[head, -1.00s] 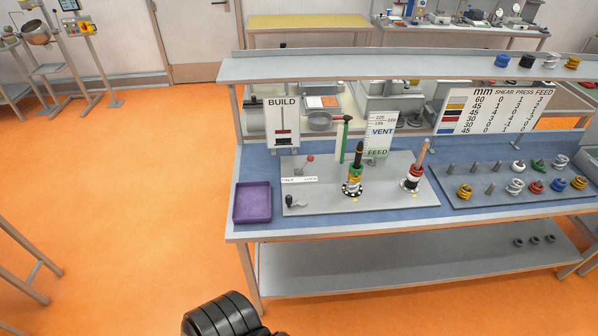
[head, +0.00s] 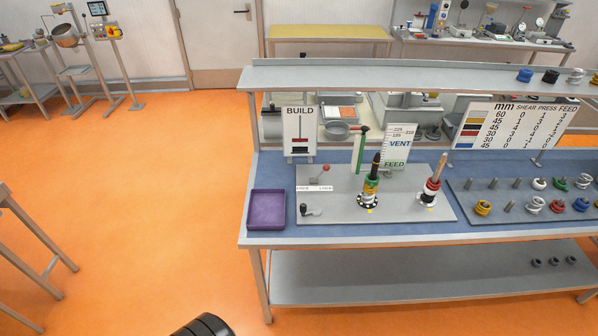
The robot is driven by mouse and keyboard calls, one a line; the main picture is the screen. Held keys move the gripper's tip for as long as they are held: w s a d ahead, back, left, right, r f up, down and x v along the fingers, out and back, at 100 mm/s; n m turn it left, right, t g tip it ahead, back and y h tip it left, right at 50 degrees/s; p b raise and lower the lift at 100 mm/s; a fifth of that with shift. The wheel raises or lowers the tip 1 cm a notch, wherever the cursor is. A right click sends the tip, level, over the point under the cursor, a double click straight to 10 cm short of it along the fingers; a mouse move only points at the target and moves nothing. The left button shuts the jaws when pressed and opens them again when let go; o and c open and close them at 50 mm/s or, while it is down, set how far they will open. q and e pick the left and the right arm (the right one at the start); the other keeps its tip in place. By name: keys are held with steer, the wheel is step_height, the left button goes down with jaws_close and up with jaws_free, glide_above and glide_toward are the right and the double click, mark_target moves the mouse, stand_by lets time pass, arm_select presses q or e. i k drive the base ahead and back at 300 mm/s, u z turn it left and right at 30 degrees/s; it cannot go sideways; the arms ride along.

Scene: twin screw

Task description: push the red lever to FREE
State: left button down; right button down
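The red lever (head: 326,168) is a short rod with a red ball knob. It stands at the back left of the grey plate (head: 340,207) on the blue-topped bench and leans to the right. A white label strip (head: 314,188) lies in front of it, with small words at its left and right ends; they are too small to read surely. A black-knobbed crank (head: 308,210) is below the strip. Neither of my grippers shows; only a black rounded part of mine is at the bottom edge, well apart from the bench.
A purple tray (head: 266,209) sits left of the plate. A shelf (head: 400,76) spans above. Open orange floor (head: 170,220) lies to the left.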

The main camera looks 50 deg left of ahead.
mark_target(326, 167)
steer(key=u, duration=1.9)
